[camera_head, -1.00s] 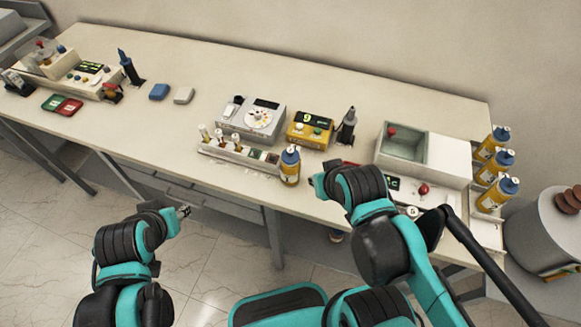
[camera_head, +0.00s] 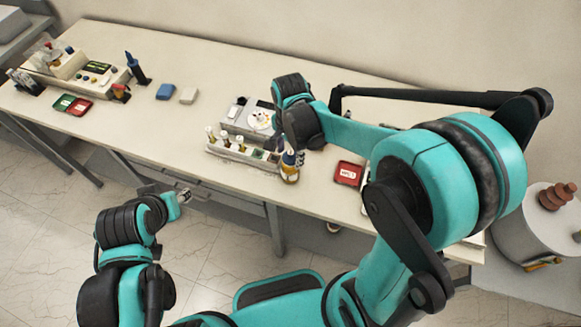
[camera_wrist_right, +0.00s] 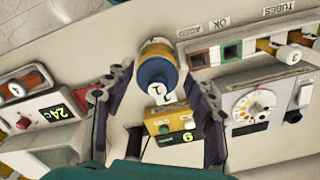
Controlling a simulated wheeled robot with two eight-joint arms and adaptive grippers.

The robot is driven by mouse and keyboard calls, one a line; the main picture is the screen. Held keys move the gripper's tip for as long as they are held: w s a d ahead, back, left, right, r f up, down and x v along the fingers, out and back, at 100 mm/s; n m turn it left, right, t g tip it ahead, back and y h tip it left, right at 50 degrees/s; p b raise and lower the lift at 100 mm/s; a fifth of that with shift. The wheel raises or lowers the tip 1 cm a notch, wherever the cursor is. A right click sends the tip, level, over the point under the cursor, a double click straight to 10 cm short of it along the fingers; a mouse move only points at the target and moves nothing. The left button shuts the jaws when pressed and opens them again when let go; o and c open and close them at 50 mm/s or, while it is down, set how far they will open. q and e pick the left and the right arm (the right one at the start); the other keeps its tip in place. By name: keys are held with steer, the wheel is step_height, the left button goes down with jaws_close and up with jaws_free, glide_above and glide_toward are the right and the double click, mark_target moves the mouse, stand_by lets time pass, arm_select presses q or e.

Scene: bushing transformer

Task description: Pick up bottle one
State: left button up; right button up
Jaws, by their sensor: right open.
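Bottle one (camera_head: 289,170), yellow-brown with a blue cap, stands near the table's front edge in the head view. In the right wrist view the bottle (camera_wrist_right: 157,73) shows its cap, with a mark that looks like 1, between the spread fingers of my right gripper (camera_wrist_right: 163,82). The gripper is open and empty, with a gap to the bottle on both sides. In the head view my right gripper (camera_head: 299,154) is just above and beside the bottle, partly hidden by my arm. My left gripper (camera_head: 185,195) hangs in front of the table, too small to read.
A tube rack (camera_head: 238,150) stands just left of the bottle, with a grey dial device (camera_head: 235,120) behind it. A yellow box (camera_wrist_right: 172,128) with a green display is near the right fingers. A red tray (camera_head: 348,173) lies to the right. My arm hides the table's right part.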

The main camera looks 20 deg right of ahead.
steer(key=shift+f, duration=0.6)
step_height(320, 180, down, 7)
steer(key=shift+d+b, duration=0.15)
steer(key=shift+b, duration=1.1)
steer(key=c, duration=1.2)
